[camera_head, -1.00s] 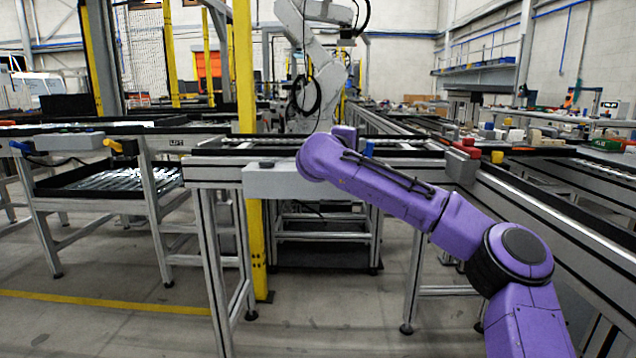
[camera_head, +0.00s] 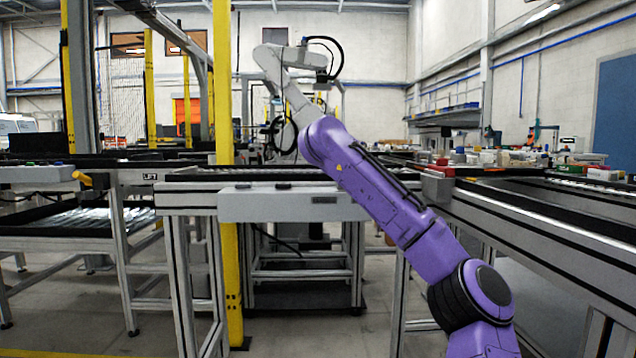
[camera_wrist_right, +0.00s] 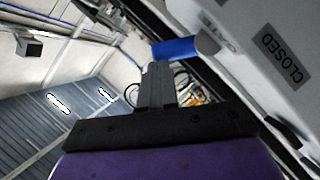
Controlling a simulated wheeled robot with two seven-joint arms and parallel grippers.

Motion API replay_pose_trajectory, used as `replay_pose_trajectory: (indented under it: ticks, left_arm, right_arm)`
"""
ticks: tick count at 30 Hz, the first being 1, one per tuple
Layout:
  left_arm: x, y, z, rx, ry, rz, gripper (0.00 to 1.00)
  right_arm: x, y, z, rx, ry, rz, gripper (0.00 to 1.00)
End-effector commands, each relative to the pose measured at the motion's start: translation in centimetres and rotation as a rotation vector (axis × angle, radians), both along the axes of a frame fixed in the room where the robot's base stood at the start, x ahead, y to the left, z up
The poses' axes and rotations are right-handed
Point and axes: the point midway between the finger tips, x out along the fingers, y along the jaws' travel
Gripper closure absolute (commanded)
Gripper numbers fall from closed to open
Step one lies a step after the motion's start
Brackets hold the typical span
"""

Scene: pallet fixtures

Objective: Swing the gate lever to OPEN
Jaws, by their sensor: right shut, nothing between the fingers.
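In the right wrist view, a blue lever handle (camera_wrist_right: 178,48) sticks out from the edge of a light grey housing (camera_wrist_right: 245,60). The housing carries a CLOSED label (camera_wrist_right: 283,57). My right gripper (camera_wrist_right: 156,68) is shut and empty, its fingertips just below the blue handle in the picture. I cannot tell whether they touch it. The blue handle is hidden there too. My left gripper is not in view.
A grey control box (camera_head: 290,204) is fixed to the front of the conveyor frame. A yellow lever (camera_head: 82,179) is on another box at the left, near a LIFT label (camera_head: 150,177). A yellow post (camera_head: 226,120) stands behind. A conveyor (camera_head: 540,215) runs along the right.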

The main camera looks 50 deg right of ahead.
Motion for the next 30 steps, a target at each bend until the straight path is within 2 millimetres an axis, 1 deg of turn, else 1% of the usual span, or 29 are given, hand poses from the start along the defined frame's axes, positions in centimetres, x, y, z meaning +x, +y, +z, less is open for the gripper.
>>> replay_pose_trajectory:
  ticks: [11, 14, 17, 19, 24, 27, 30]
  left_arm:
    - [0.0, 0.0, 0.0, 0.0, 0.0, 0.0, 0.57]
    - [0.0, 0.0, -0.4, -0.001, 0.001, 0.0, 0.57]
    - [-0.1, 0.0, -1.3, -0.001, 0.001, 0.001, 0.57]
    - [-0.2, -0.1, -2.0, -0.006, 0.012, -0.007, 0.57]
    - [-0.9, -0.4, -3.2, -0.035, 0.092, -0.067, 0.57]
    - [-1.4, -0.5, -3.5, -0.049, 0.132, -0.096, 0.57]
    - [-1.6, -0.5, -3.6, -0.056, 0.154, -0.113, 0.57]
  right_arm:
    - [0.0, 0.0, 0.0, 0.0, 0.0, 0.0, 1.0]
    - [-0.1, 0.7, 0.1, -0.002, 0.0, 0.003, 1.0]
    - [-0.3, 2.3, 0.3, -0.003, -0.003, 0.006, 1.0]
    - [-0.6, 3.8, 0.7, -0.005, -0.003, 0.008, 1.0]
    - [-1.3, 7.2, 1.7, -0.004, -0.003, 0.012, 1.0]
    - [-1.6, 8.5, 2.2, -0.002, -0.002, 0.013, 1.0]
    - [-1.8, 9.3, 2.5, -0.001, -0.002, 0.013, 1.0]
